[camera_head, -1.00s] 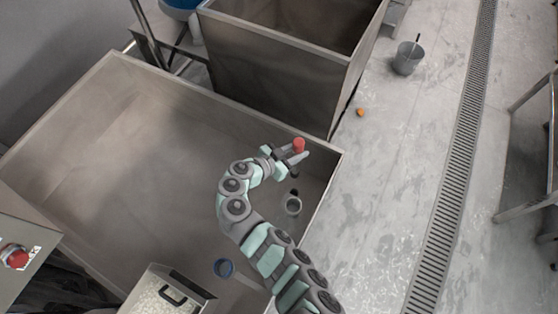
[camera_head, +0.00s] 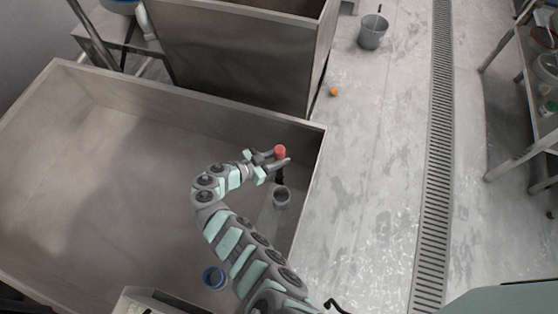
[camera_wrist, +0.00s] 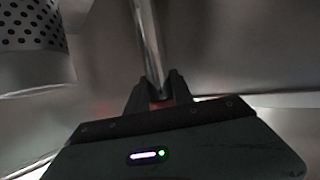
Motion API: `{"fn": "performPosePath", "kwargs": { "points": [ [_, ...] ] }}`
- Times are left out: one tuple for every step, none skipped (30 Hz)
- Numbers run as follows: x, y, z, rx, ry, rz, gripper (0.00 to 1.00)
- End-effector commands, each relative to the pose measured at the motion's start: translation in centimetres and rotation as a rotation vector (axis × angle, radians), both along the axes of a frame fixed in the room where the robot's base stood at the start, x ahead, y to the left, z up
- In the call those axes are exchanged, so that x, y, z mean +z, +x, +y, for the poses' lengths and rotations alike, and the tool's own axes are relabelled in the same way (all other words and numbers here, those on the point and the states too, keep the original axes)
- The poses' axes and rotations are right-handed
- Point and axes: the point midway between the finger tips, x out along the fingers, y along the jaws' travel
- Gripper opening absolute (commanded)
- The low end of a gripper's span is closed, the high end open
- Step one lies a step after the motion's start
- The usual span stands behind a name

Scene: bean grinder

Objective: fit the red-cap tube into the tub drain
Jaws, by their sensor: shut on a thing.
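The red-cap tube (camera_head: 280,151) is held upright between the fingers of my gripper (camera_head: 277,160), near the right end of the metal tub (camera_head: 110,150). In the wrist view, my gripper (camera_wrist: 158,92) is shut on it: a bit of red shows between the fingers, and the shiny metal tube (camera_wrist: 147,40) runs up the picture from them. A dark patch shows just below the cap in the head view; I cannot tell whether it is the drain, the tube or shadow. I cannot make out the tube's lower end against the drain.
A grey cup-like strainer (camera_head: 281,197) stands close to my gripper; its perforated wall (camera_wrist: 32,28) fills the wrist view's upper left. A blue ring (camera_head: 214,277) lies near the tub's front. The tub's right rim (camera_head: 310,185) is close. The tub's left and middle are clear.

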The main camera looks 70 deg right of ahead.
Motion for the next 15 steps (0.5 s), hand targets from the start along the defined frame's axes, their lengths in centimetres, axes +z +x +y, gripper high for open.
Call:
{"fn": "performPosePath", "kwargs": {
  "points": [
    [-1.2, 0.0, 0.0, -0.002, 0.000, 0.002, 0.00],
    [-1.7, -0.1, 0.0, -0.001, 0.000, 0.003, 0.00],
    [-2.2, -0.1, -0.1, -0.001, 0.000, 0.003, 0.00],
    [-2.5, -0.1, -0.1, -0.001, -0.001, 0.002, 0.00],
    [-2.7, 0.0, -0.1, 0.000, -0.001, 0.001, 0.00],
    [-2.8, 0.0, -0.1, 0.000, -0.001, 0.000, 0.00],
    [-2.9, 0.0, -0.1, 0.000, -0.003, -0.001, 0.00],
    [-2.9, 0.0, -0.1, 0.001, -0.002, 0.000, 0.00],
    [-3.1, 0.0, -0.1, 0.000, -0.002, 0.000, 0.00],
    [-3.2, 0.0, -0.1, 0.000, -0.002, 0.000, 0.00],
    [-3.4, 0.0, -0.1, 0.000, -0.002, 0.001, 0.00],
    [-3.8, -0.1, -0.1, -0.001, -0.001, 0.001, 0.00],
    [-4.2, 0.0, 0.0, -0.001, -0.001, 0.003, 0.00],
    [-4.7, 0.0, 0.0, -0.001, 0.000, 0.002, 0.00],
    [-5.4, 0.0, 0.0, -0.001, 0.001, 0.001, 0.00]
  ]
}}
